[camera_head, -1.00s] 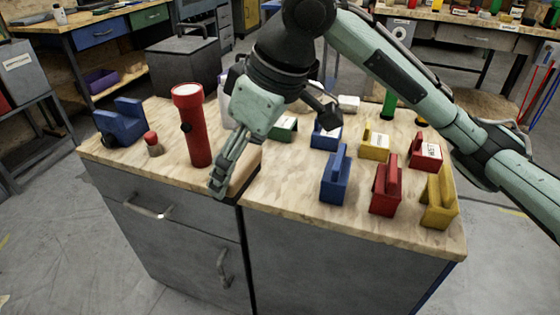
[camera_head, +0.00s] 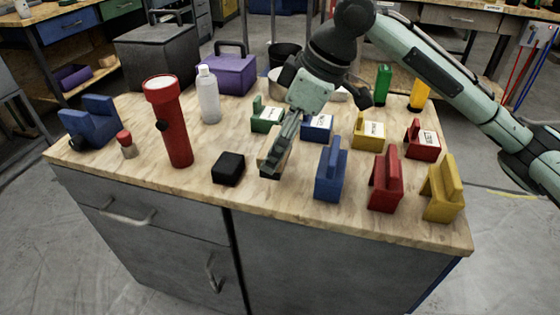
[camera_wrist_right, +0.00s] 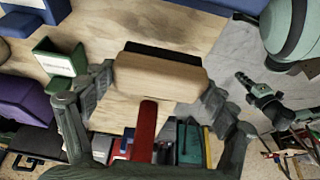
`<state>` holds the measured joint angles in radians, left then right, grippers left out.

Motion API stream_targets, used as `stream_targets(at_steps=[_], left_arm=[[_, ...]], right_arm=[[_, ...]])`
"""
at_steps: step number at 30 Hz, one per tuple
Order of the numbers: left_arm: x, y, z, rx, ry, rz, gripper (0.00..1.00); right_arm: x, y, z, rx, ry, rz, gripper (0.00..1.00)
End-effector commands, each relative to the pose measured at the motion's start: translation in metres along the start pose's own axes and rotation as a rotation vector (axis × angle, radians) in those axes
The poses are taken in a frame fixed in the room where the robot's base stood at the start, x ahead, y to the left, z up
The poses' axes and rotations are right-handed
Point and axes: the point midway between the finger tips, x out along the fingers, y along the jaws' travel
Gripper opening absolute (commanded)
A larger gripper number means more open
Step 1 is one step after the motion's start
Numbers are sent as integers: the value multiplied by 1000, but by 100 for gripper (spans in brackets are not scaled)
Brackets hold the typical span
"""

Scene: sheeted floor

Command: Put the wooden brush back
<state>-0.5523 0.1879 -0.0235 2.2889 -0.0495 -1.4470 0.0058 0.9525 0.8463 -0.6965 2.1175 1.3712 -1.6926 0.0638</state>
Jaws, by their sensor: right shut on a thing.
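The wooden brush (camera_wrist_right: 160,78) lies between the fingers of my right gripper (camera_wrist_right: 155,95) in the right wrist view. It has a pale wooden body and dark bristles on its far side; a red bar (camera_wrist_right: 147,130) appears to join it. In the head view my right gripper (camera_head: 270,172) is shut on the brush, low over the middle of the bench, and mostly hides it; a tan edge (camera_head: 266,152) shows beside the fingers. I cannot tell whether the brush touches the bench top. A pale green arm part, likely my left arm, shows in the right wrist view; its gripper's state is unclear.
A black block (camera_head: 228,168) and red flashlight (camera_head: 168,120) stand left. Blue (camera_head: 331,172), red (camera_head: 385,182) and yellow (camera_head: 441,192) holders stand front right. Labelled green (camera_head: 266,116), blue (camera_head: 317,128), yellow (camera_head: 368,132) and red (camera_head: 422,141) holders stand behind.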

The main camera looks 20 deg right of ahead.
Motion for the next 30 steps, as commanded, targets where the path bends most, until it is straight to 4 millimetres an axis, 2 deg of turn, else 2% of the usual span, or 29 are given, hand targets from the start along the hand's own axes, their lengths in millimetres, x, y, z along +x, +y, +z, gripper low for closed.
stream_targets(at_steps=[9, 20, 21, 24, 30], left_arm=[[-17, -4, 0, -1, 9, -11, 0], [-18, -4, 0, -2, 6, -11, 0], [-16, -4, 0, -1, 5, -11, 0], [-16, -4, 0, -1, 7, -11, 0], [-16, -3, 0, -1, 7, -10, 0]], right_arm=[[35, 0, 16, 0, -2, -2, 58], [38, 0, 17, 0, 0, -1, 58], [39, 0, 17, 0, 0, -1, 87], [39, 0, 17, 0, 0, -1, 99], [39, 0, 17, 0, 0, 0, 100]])
